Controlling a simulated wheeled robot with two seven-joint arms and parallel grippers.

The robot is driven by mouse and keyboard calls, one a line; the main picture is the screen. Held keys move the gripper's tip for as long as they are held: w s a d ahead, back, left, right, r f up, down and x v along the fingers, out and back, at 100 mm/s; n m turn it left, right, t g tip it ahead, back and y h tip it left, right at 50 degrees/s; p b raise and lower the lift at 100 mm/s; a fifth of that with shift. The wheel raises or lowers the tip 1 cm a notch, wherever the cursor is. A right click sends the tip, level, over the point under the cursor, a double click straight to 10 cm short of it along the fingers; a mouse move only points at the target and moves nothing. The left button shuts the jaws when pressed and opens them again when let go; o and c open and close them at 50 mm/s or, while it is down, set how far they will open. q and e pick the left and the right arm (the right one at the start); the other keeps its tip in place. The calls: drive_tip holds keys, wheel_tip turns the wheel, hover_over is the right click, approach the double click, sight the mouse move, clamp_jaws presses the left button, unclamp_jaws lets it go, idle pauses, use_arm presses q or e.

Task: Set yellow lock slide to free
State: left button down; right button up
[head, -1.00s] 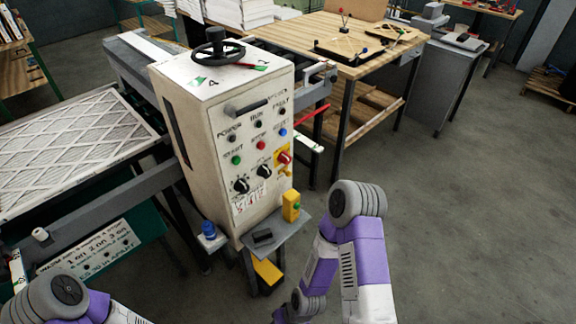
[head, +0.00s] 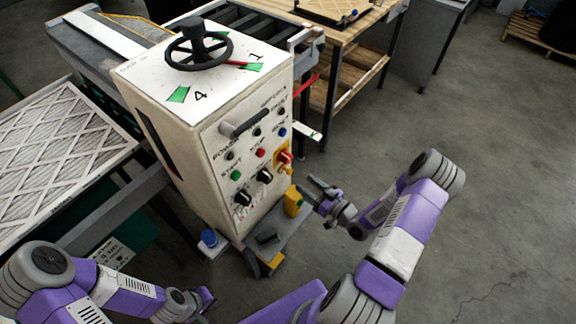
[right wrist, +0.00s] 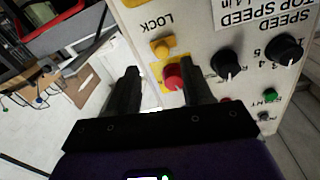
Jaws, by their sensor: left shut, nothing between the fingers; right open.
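The yellow lock slide (right wrist: 162,47) sits on the cream control cabinet (head: 205,125), beside the upside-down word LOCK in the right wrist view. A red knob (right wrist: 174,76) on a yellow plate is right next to it. In the head view the red knob (head: 285,157) shows, with the small yellow slide (head: 286,170) just below. My right gripper (head: 320,191) is open and empty, to the right of the panel. In the right wrist view its fingers (right wrist: 161,75) point towards the knob and slide, apparently apart from both. My left gripper (head: 208,298) is shut and empty, low in front.
A grey shelf (head: 285,236) below the panel carries a yellow block (head: 293,202) and a black item. Black dials (head: 243,198) and coloured buttons are left of the knob. A handwheel (head: 198,45) tops the cabinet.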

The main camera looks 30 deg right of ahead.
sight(291, 173)
drive_tip(key=shift+x, duration=3.3)
drive_tip(key=shift+a, duration=0.15)
clamp_jaws()
